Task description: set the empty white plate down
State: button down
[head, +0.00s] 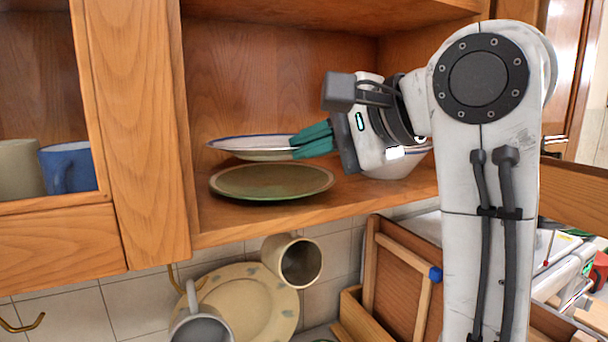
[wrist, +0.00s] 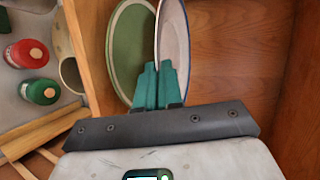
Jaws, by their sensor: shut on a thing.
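The white plate (head: 245,150) with a blue rim is held level inside the open cupboard, nothing on its visible part. My gripper (head: 303,145) has its teal fingers shut on the plate's right edge. In the wrist view my gripper (wrist: 160,75) pinches the edge of the white plate (wrist: 173,35), seen nearly edge-on. A green plate (head: 270,182) lies on the cupboard shelf (head: 240,222) below the white plate, with a small gap between them. The green plate (wrist: 130,45) also shows beside the white one in the wrist view.
A white bowl (head: 398,168) stands on the shelf behind my gripper, partly hidden. The cupboard's left post (head: 150,150) and ceiling (head: 330,12) bound the space. A cream mug (head: 292,261) and a patterned plate (head: 250,305) are below. A blue mug (head: 68,167) stands in the left compartment.

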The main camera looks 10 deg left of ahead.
aim_at(312, 209)
jog(key=shift+f+p, duration=0.4)
jog(key=shift+f, duration=1.95)
jog(key=c, duration=1.3)
grip_release()
jog(key=shift+s+d, duration=0.1)
jog(key=b+v, duration=0.3)
jog(key=v, duration=0.8)
jog(key=shift+s+d, duration=0.2)
jog(key=shift+d, duration=0.2)
